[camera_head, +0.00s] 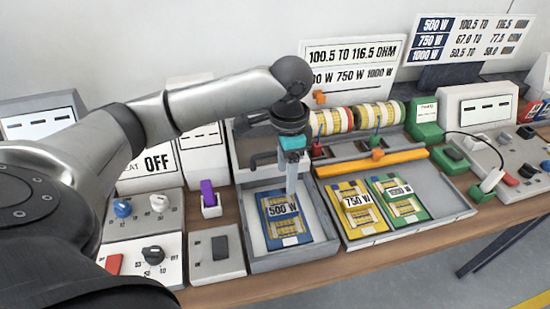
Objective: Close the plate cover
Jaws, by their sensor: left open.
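A blue card marked 500 W (285,217) lies in a grey open-topped tray or plate (262,264) at the middle of the bench. A grey upright panel (241,150) stands at the back of this tray, partly hidden by my arm; it looks like the raised cover, but I cannot tell for sure. My left gripper (291,190) is open and points down over the blue card, in front of the panel. Whether its fingertips touch anything is unclear. My right gripper is not in view.
A grey tray (452,201) to the right holds a yellow 750 W card (354,208) and a green card (399,200), with an orange bar (372,162) behind. Knob panels (145,256) and a purple switch (209,195) stand left. Striped rolls (356,117) are at the back.

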